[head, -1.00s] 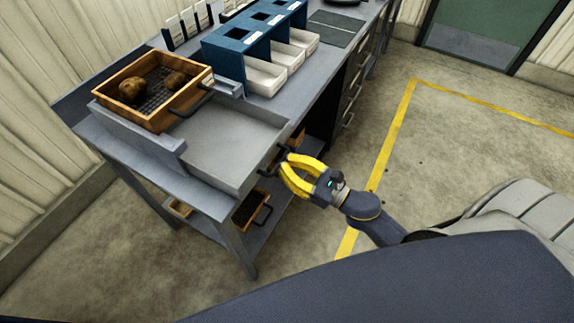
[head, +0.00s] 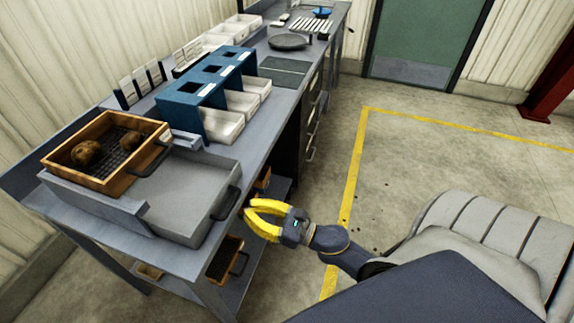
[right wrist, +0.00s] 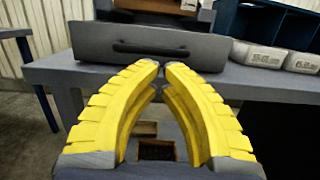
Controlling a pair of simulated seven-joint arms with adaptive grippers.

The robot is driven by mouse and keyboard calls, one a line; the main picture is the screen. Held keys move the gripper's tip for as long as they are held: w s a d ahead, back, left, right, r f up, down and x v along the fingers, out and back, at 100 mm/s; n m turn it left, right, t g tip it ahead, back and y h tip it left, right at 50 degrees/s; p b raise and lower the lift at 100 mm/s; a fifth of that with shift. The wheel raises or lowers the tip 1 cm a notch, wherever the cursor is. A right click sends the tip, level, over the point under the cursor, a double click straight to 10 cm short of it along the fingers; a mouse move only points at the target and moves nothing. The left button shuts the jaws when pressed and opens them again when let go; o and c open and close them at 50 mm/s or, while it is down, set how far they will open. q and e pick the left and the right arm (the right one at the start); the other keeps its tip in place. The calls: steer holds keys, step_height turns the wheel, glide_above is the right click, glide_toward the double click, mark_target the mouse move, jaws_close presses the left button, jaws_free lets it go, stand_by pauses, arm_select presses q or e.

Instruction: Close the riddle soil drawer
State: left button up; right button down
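The riddle (head: 122,184), a wooden frame with a dark mesh and two potatoes on it, sits at the near left end of the bench. Below it the grey soil drawer (head: 188,196) is pulled out, its visible inside bare grey. Its dark handle (head: 228,203) is on the front, which faces me in the right wrist view, with the handle (right wrist: 150,49) across it. My right gripper (head: 248,209) has yellow fingers with tips almost touching and nothing between them. It is just in front of the drawer front, apart from the handle. My left gripper is not in view.
A blue rack (head: 196,96) with white bins stands further along the bench (head: 262,125). A wooden box (head: 224,262) with dark contents is on the shelf below.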

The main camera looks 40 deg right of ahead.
steer(key=v, duration=1.1)
steer(key=w+d+r+m+g+y, duration=0.3)
steer(key=r+m+g+y, duration=0.3)
steer(key=m+g, duration=0.6)
steer(key=w+a+n+g, duration=0.1)
steer(key=w+a, duration=0.4)
steer(key=a, duration=0.6)
steer(key=shift+w+a+f+g+h, duration=0.3)
steer(key=shift+a+f+h, duration=0.05)
steer(key=shift+f+h, duration=0.1)
